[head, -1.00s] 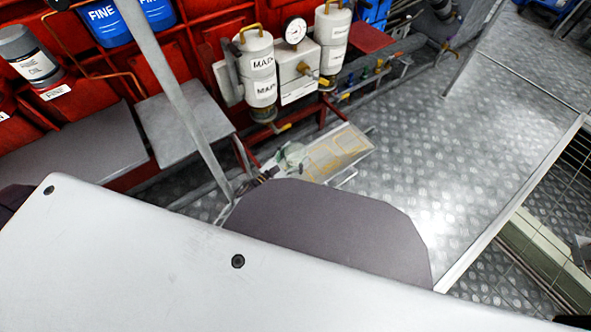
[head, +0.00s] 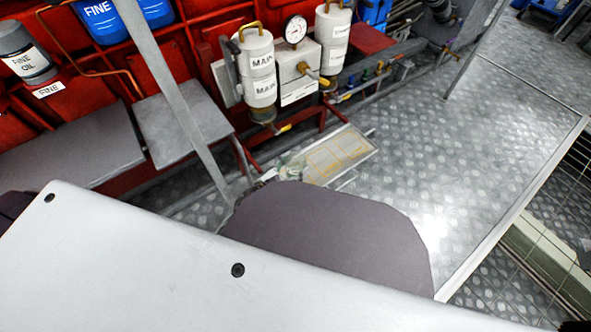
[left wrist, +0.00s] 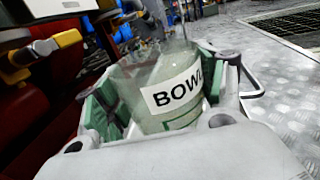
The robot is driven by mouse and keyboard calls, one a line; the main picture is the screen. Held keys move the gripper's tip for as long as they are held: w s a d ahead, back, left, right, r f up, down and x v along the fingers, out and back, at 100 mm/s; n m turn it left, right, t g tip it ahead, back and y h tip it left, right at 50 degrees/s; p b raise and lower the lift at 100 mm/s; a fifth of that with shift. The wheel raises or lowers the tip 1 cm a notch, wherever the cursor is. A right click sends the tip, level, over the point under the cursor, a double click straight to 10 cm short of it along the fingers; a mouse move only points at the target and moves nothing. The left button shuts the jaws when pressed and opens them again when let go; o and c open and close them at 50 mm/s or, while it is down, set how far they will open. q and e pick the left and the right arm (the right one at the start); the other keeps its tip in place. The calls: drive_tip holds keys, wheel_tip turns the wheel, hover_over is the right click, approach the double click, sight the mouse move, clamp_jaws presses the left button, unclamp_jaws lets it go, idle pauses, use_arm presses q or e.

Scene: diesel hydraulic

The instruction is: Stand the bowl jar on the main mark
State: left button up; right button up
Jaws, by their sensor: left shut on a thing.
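The bowl jar (left wrist: 165,88) is a clear, greenish vessel with a white label whose visible letters begin "BOW". My left gripper (left wrist: 160,100) is shut on it, with green-padded fingers on both sides. In the head view the jar (head: 291,166) shows small and pale at the left end of a light tray (head: 366,154) with yellow outlined marks. My left gripper (head: 268,177) is mostly hidden behind my own arm there. I cannot tell which outline is the main mark, nor whether the jar touches the tray. My right gripper is not in view.
Behind the tray stand white filter canisters, one labelled MAIN (head: 258,72), with a pressure gauge (head: 295,29) and pipes. A grey diagonal post (head: 172,95) rises left of the jar. The chequered metal floor (head: 450,130) to the right is clear.

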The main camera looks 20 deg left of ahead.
sight(302, 164)
use_arm(q)
drive_tip(key=shift+f+b, duration=0.6)
drive_tip(key=shift+f, duration=0.8)
drive_tip(key=shift+f, duration=0.15)
drive_tip(key=o, duration=1.1)
drive_tip(key=shift+s, duration=0.15)
drive_tip(key=shift+p+v, duration=1.45)
drive_tip(key=shift+v, duration=4.4)
